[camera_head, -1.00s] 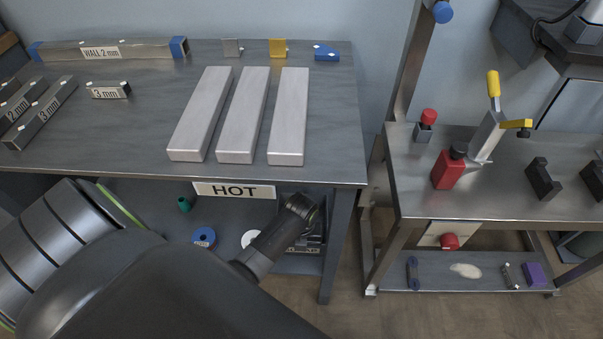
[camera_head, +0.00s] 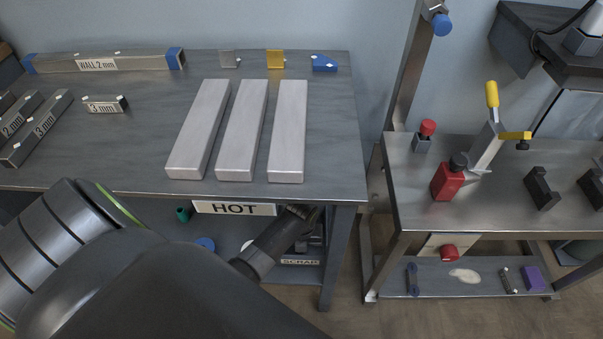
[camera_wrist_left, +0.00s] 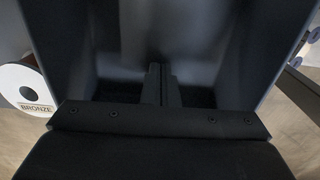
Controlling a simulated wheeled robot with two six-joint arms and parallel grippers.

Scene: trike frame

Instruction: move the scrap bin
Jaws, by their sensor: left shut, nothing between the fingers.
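The scrap bin (camera_head: 300,262) is on the lower shelf under the left table; only part of it and its SCRAP label show in the head view, with my left arm and the table edge covering the rest. In the left wrist view, dark grey walls (camera_wrist_left: 215,45) that look like the bin's inside surround my left gripper (camera_wrist_left: 161,72). Its fingers are together with nothing between them. Whether they touch the bin cannot be told. My right gripper is out of view.
The table (camera_head: 120,160) with its HOT sign (camera_head: 234,208) overhangs the shelf, and a table leg (camera_head: 338,255) stands right of the bin. A spool marked BRONZE (camera_wrist_left: 25,90) is at the wrist view's left. Three pale bars (camera_head: 242,130) lie on top.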

